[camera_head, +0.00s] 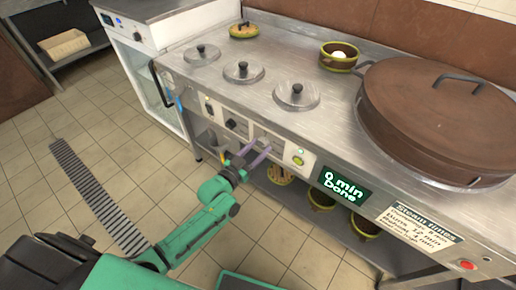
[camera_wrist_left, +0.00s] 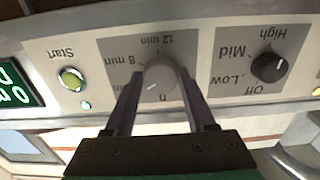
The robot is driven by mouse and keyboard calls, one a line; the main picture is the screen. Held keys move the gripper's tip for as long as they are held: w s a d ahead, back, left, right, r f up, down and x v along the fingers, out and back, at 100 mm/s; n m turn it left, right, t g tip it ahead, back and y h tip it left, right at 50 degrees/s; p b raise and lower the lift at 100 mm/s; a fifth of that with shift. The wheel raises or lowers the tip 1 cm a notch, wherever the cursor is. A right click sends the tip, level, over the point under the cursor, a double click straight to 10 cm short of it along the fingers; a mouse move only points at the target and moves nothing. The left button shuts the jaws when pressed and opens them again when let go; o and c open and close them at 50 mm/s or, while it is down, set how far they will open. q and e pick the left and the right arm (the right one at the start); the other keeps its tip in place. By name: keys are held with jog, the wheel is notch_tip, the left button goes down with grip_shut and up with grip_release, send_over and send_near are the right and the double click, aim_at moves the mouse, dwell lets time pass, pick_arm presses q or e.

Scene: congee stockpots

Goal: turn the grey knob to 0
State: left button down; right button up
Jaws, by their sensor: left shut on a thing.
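The grey knob (camera_wrist_left: 160,76) is on the stove's front panel, among minute labels that appear upside down in the left wrist view. My left gripper (camera_head: 257,154) is at the panel in the head view. In the left wrist view its two fingers (camera_wrist_left: 159,92) are on either side of the knob, shut on it. In the head view the fingers partly cover the knob (camera_head: 264,142). My right gripper is not in view.
A black Off/Low/Mid/High knob (camera_wrist_left: 268,67) is beside the grey one. A green Start button (camera_wrist_left: 72,79) is on the other side. The display (camera_head: 343,187) reads "0 min Done". Lidded pots (camera_head: 297,95) and a large brown steamer (camera_head: 440,115) are on the counter. The floor in front is clear.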

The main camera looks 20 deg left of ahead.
pick_arm(q)
jog(key=shift+n, duration=0.9)
jog(key=n+p, duration=0.1)
jog(key=n, duration=0.1)
jog(key=shift+n, duration=1.2)
jog(key=n, duration=0.4)
jog(key=shift+n, duration=0.9)
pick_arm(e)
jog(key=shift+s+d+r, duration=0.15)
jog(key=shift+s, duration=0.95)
pick_arm(q)
jog(key=shift+s+d, duration=0.1)
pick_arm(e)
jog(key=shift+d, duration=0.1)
pick_arm(q)
jog(key=shift+c, duration=1.2)
grip_release()
